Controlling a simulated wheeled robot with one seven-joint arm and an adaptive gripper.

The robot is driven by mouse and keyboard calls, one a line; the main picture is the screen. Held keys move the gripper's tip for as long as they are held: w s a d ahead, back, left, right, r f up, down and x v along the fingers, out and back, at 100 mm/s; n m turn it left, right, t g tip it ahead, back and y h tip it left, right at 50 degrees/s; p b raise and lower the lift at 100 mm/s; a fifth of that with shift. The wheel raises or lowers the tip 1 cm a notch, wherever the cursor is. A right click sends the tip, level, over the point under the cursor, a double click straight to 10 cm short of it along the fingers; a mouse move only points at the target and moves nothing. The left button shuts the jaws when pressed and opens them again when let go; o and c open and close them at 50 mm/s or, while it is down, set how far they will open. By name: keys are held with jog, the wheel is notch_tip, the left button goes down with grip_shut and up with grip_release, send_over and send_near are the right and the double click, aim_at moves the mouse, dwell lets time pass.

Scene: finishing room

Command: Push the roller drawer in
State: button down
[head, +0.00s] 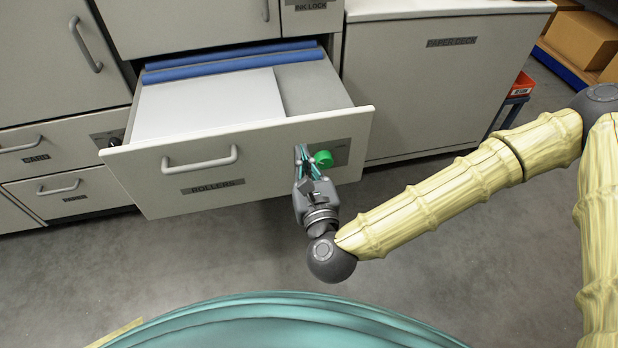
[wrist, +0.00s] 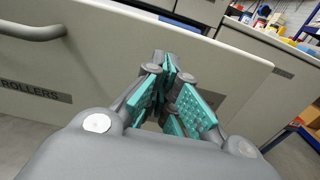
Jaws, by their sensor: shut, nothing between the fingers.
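The roller drawer (head: 262,181) stands pulled out of the cabinet, with a pale front, a light handle (head: 200,161) and a label reading ROLLERS. Inside lie blue rollers (head: 230,65) at the back and a white sheet (head: 210,106). My gripper (head: 303,150) is shut and empty at the right part of the drawer front, right of the handle and beside a green knob (head: 323,159). The wrist view shows the teal finger pads (wrist: 168,85) close against the drawer front (wrist: 110,65); I cannot tell whether they touch it.
A cabinet labelled PAPER DECK (head: 440,90) stands right of the drawer. Shut drawers labelled CARD (head: 60,145) and another below it are at the left. Cardboard boxes (head: 582,40) and a red bin (head: 522,84) are at the right. The floor before the drawer is clear.

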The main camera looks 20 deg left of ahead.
aim_at(296, 137)
jog(key=shift+b+x, duration=0.35)
jog(key=shift+x, duration=1.9)
